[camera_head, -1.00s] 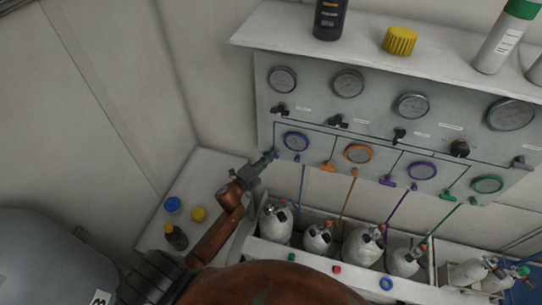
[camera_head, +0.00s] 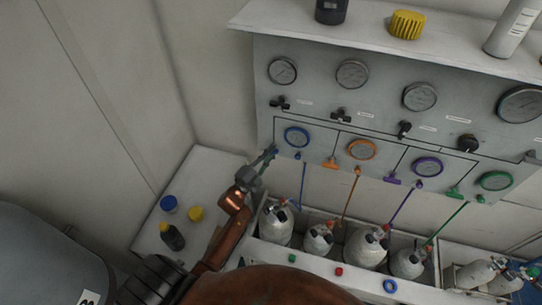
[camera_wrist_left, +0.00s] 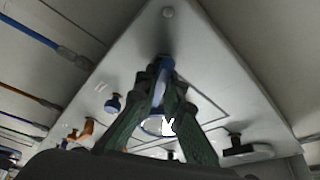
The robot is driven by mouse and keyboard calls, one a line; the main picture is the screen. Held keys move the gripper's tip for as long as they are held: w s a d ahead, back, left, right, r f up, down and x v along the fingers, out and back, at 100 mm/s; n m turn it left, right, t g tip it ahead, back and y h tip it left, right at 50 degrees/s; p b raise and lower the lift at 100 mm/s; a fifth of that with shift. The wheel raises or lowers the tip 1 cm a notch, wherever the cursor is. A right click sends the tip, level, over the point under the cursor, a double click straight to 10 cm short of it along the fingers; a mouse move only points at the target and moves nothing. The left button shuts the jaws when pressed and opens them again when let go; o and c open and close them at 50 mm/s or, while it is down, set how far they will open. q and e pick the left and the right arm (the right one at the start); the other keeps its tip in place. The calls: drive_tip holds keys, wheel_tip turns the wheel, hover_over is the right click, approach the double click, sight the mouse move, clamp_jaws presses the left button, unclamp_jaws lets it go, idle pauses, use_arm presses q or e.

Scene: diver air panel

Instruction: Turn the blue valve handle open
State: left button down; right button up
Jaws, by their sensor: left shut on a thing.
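The blue valve handle (camera_head: 273,150) is at the lower left of the grey air panel (camera_head: 262,95), left of the blue-ringed gauge (camera_head: 296,137). My left gripper (camera_head: 268,156) reaches it from below left and is shut on it. In the left wrist view, the two dark green fingers (camera_wrist_left: 161,84) close around the blue handle (camera_wrist_left: 165,68), one on each side. Its upper part shows between the tips; the rest is hidden by the fingers. My right gripper is not in view.
Orange (camera_head: 329,162), purple (camera_head: 392,179) and green (camera_head: 454,193) handles line the panel's lower edge to the right. Coloured hoses run down to white cylinders (camera_head: 276,223) in a bin. A side counter (camera_head: 203,175) holds two caps and a dark bottle.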

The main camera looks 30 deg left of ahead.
sight(275, 126)
use_arm(q)
drive_tip(key=n+b, duration=0.1)
drive_tip(key=n, duration=0.2)
drive_tip(key=n+t+y+b, duration=0.1)
drive_tip(key=n, duration=0.1)
drive_tip(key=shift+f+n+t+y, duration=0.15)
drive_tip(key=shift+n+t+y, duration=0.15)
drive_tip(key=shift+n, duration=0.1)
drive_tip(key=n+y, duration=0.1)
drive_tip(key=n, duration=0.2)
drive_tip(key=shift+t+y, duration=0.3)
drive_tip(key=shift+n+y+b, duration=0.3)
drive_tip(key=shift+n+y, duration=0.9)
drive_tip(key=shift+n, duration=1.2)
drive_tip(key=c, duration=2)
unclamp_jaws()
drive_tip(key=shift+c, duration=0.2)
wheel_tip(275, 126, up, 10)
drive_tip(key=shift+r, duration=0.15)
